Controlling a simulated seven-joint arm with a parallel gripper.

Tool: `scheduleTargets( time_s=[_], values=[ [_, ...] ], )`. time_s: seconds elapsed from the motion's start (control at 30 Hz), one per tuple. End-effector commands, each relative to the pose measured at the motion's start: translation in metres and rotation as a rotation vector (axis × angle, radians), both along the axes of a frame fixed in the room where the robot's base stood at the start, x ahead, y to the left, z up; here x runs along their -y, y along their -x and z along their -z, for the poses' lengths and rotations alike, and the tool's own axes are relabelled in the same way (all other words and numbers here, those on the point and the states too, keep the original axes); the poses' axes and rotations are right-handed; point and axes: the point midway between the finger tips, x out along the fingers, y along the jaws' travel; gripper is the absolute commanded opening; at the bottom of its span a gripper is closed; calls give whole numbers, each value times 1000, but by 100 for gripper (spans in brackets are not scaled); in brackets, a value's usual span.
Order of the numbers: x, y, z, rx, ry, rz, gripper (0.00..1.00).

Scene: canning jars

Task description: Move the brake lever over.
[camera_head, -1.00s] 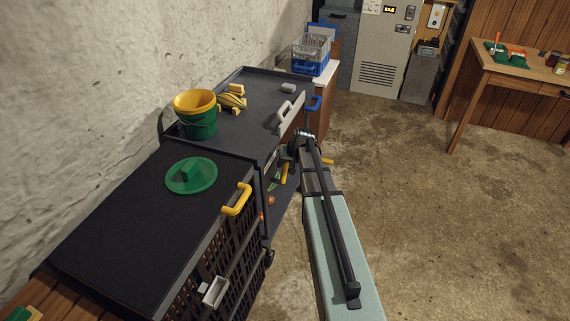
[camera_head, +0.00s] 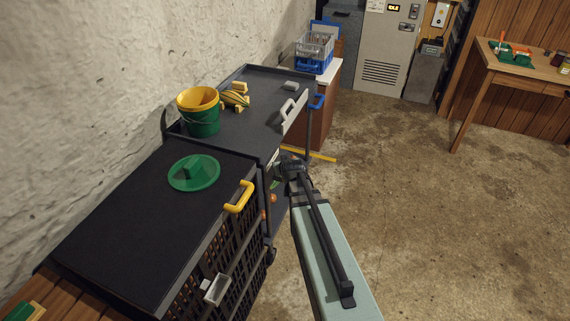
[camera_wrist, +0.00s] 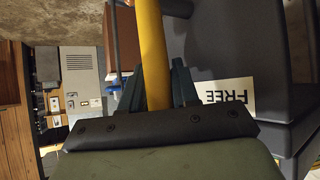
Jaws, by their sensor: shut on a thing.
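The brake lever (camera_wrist: 152,60) is a yellow bar. In the wrist view it runs up between the two teal fingers of my gripper (camera_wrist: 157,82), which is shut on it. A white plate (camera_wrist: 232,97) reading "FREE" shows upside down to the right of the lever, on a dark grey surface. In the head view a yellow bar (camera_head: 318,156) sticks out low to the right, just beyond my arm's end, by the dark cart (camera_head: 245,100). My fingers are hidden there behind my own arm.
A green bucket with a yellow rim (camera_head: 201,115), yellow items and a grey block (camera_head: 291,86) stand on the cart. A green lid (camera_head: 194,173) lies on the nearer black top (camera_head: 120,225). A blue crate (camera_head: 313,62) stands behind. The floor (camera_head: 410,190) to the right is clear.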

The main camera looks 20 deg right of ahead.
Motion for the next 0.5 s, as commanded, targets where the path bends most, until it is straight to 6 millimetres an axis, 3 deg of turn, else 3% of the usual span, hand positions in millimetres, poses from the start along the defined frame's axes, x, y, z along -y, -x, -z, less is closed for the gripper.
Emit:
scheduleTargets(
  time_s=[0.5],
  values=[
    [-9,9,0,108,107,0,0]
  ],
)
